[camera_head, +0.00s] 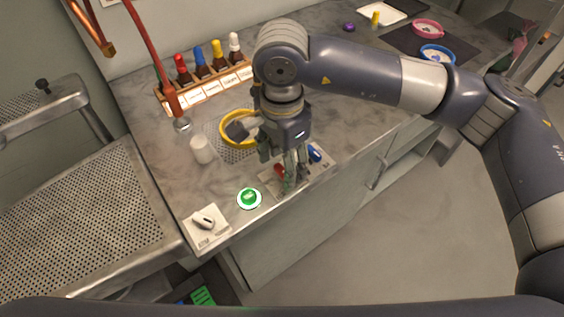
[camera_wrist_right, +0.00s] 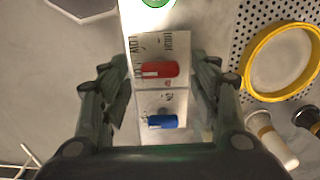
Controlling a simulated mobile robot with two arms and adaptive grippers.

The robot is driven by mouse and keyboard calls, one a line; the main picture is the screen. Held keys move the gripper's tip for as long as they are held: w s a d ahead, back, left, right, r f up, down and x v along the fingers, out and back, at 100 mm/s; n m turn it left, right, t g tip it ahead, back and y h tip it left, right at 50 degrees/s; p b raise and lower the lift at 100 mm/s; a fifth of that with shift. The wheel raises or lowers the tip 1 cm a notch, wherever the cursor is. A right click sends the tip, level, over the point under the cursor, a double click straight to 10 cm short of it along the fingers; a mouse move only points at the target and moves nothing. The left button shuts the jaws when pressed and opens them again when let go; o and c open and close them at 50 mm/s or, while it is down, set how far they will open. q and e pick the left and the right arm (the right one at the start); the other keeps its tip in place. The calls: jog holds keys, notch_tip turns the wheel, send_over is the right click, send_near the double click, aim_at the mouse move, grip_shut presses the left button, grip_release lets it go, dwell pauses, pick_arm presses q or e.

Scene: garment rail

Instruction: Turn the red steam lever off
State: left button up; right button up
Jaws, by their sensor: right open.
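The red lever (camera_wrist_right: 160,69) sits on a labelled plate (camera_wrist_right: 151,44), between the two fingers of my right gripper (camera_wrist_right: 160,85) as the right wrist view looks down. In the head view the red lever (camera_head: 279,170) is partly hidden behind the right gripper (camera_head: 289,172). The right gripper is open, its fingers on either side of the lever; contact cannot be told. A blue lever (camera_wrist_right: 162,121) is on the same panel, also visible in the head view (camera_head: 315,153). My left gripper is not in view.
A lit green button (camera_head: 249,198) and a white knob (camera_head: 205,221) lie along the counter's front edge. A yellow ring (camera_head: 223,130), a white cup (camera_head: 202,149) and a rack of several coloured bottles (camera_head: 205,91) stand behind.

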aim_at(282, 170)
notch_tip(282, 170, up, 11)
dwell(0.3)
dwell(0.5)
